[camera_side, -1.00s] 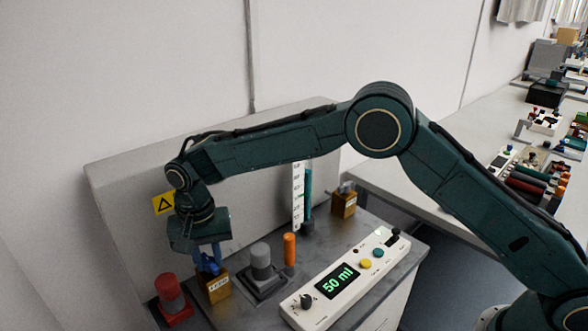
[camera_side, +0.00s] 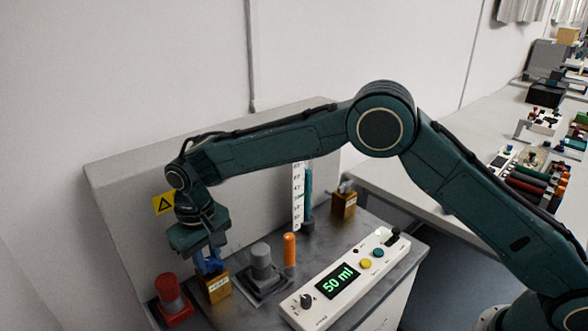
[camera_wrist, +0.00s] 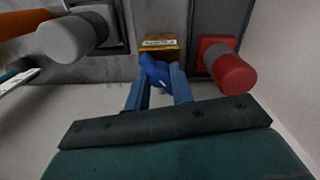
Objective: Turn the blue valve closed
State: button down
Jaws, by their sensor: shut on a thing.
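The blue valve (camera_wrist: 156,72) sits on a yellow-brown block (camera_wrist: 159,45) with a white label, and the block also shows in the side view (camera_side: 216,286). My gripper (camera_side: 210,262) points down over the block at the left end of the bench. In the wrist view, the two blue fingers of my gripper (camera_wrist: 158,88) stand on either side of the valve handle and are shut on it. The handle looks slanted between the fingers. In the side view the valve is mostly hidden by my fingers.
A red knob (camera_side: 171,293) stands close left of the block. A grey knob (camera_side: 262,262) and an orange post (camera_side: 290,250) stand to the right. A white panel (camera_side: 342,283) reads "50 ml". A second brass block (camera_side: 344,203) is farther back. The wall panel is behind.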

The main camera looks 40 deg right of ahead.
aim_at(209, 261)
jog(key=n, duration=0.5)
jog(key=shift+n, duration=0.3)
jog(key=n, duration=0.4)
jog(key=shift+r+n, duration=0.1)
jog(key=shift+n, duration=0.3)
jog(key=c, duration=1.2)
grip_release()
notch_tip(209, 261, up, 14)
jog(key=shift+s, duration=0.2)
